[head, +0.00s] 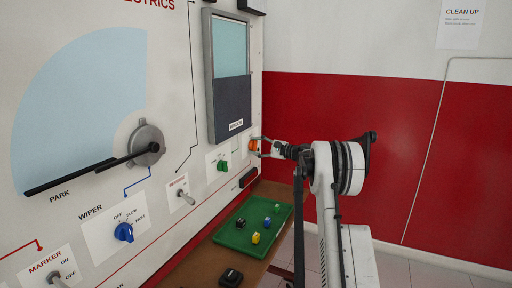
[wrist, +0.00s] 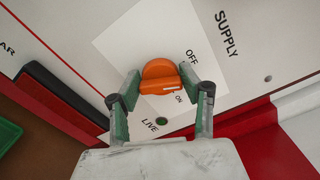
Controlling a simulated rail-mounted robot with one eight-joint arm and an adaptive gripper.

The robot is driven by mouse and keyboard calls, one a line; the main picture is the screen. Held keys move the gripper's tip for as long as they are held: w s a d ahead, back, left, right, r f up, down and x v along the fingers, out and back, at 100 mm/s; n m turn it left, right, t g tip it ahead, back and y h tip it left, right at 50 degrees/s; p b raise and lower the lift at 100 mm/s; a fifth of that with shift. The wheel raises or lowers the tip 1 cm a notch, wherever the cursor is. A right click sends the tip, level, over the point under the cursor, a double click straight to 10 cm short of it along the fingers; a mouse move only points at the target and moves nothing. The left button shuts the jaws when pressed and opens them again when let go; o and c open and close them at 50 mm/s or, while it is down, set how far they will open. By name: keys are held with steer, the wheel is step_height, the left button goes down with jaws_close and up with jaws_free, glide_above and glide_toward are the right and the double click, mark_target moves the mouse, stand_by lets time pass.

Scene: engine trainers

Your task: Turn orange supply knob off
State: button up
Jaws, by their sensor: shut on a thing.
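The orange supply knob (wrist: 159,72) sits on a white label plate on the panel, with OFF printed above its right side and ON below it. Its white mark is at its lower edge, towards ON. My gripper (wrist: 160,85) is shut on the knob, one finger on each side. In the head view the orange knob (head: 253,146) shows at the panel's right edge, with my gripper (head: 262,147) reaching it from the right. The green LIVE lamp (wrist: 161,121) shows below the knob, near my gripper's base.
A green knob (head: 223,165) and a blue wiper knob (head: 124,232) are on the panel to the left. A green tray (head: 232,236) with several small coloured pieces lies on the brown bench below. A dark red-edged block (wrist: 62,98) is fixed beside the plate. A red and white wall stands behind.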

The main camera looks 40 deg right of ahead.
steer(key=n, duration=0.4)
steer(key=shift+f+n, duration=0.1)
steer(key=shift+n, duration=0.2)
stand_by(0.3)
steer(key=o, duration=1.2)
steer(key=v, duration=1.2)
